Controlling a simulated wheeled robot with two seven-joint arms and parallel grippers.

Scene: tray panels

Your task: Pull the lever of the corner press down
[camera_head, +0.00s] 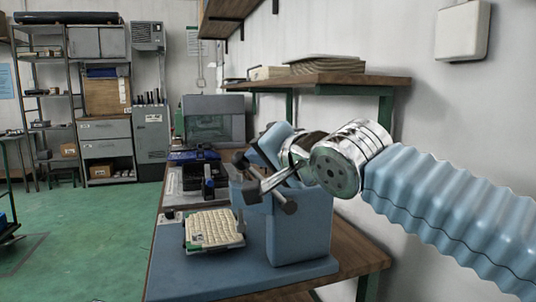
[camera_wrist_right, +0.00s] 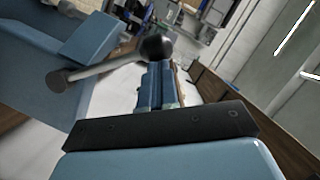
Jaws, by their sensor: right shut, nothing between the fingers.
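The blue corner press (camera_head: 303,235) stands on the bench in the head view, on a wide blue base. Its metal lever (camera_head: 277,180) slants across the top of the press, partly covered by my right arm. In the right wrist view the lever (camera_wrist_right: 100,69) comes in from the left and ends in a black ball knob (camera_wrist_right: 157,47). My right gripper (camera_head: 271,145) is over the top of the press. In the wrist view its blue fingers (camera_wrist_right: 155,88) are shut and empty, with the knob just past their tips; I cannot tell whether they touch. My left gripper is out of view.
A beige keyed panel (camera_head: 212,228) lies on the press base. Blue and grey equipment (camera_head: 195,170) stands behind on the bench. A wooden shelf (camera_head: 345,80) with flat boards is on the wall above. Green floor is open to the left.

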